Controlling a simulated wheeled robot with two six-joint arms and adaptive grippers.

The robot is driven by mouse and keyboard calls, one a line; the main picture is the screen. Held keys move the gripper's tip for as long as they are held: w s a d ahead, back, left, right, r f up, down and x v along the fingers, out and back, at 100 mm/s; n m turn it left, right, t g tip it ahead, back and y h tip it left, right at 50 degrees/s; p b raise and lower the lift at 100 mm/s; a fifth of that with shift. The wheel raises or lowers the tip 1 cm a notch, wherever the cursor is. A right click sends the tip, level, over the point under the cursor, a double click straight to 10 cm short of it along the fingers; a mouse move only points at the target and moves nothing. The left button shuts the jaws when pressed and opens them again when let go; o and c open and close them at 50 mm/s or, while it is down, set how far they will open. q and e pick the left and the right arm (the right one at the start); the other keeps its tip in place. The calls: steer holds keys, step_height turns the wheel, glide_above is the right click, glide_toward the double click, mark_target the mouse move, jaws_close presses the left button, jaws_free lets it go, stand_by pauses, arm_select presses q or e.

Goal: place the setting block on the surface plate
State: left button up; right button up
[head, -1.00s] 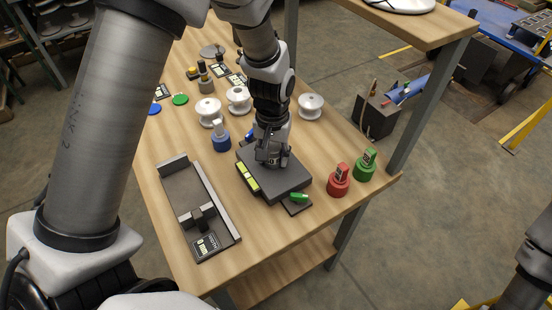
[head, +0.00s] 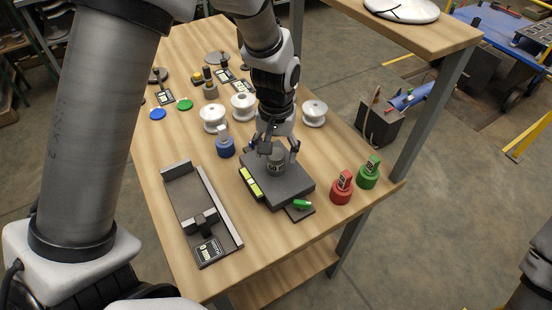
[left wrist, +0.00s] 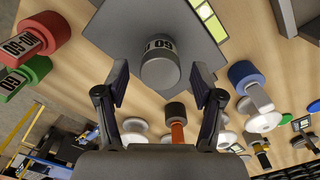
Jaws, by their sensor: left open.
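The setting block, a short grey cylinder with a white label (head: 277,161), stands upright on the dark grey surface plate (head: 290,188). The block also shows in the left wrist view (left wrist: 160,68), with the plate (left wrist: 118,22) under it. My left gripper (head: 278,149) is open and empty, just behind and above the block. In the left wrist view its two fingers (left wrist: 159,88) are spread wide, with the block just beyond and between them, and gaps on both sides. My right gripper is not in view.
A red block (head: 342,188) and a green block (head: 369,173) stand right of the plate. A blue-based block (head: 225,146) and white spools (head: 314,113) stand behind it. A dark fixture tray (head: 187,195) lies to the left. The table's front is clear.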

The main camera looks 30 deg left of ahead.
mark_target(276, 154)
arm_select(q)
step_height(276, 154, up, 8)
steer(key=shift+r, duration=0.25)
